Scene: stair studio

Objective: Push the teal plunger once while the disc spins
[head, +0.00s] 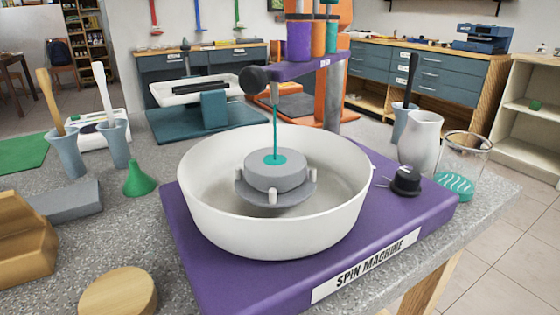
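The spin machine has a purple base (410,215) and a wide white bowl (205,205). A grey disc (262,178) sits on a holder with small pegs inside the bowl. A single picture does not show whether it spins. A thin teal line (275,125), like a stream of paint, drops from beneath the purple shelf (300,69) to a teal spot (275,159) on the disc. Purple (298,41), orange (318,38) and teal (332,36) containers stand on the shelf, their tops cut off. I cannot make out the teal plunger for certain. My gripper is not in view.
A black knob (406,181) is on the base's right. A white vase (420,140) and glass jar (462,165) stand behind it. A dark ball (255,79) is by the shelf. A green funnel (139,180) and wooden disc (118,292) are at left.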

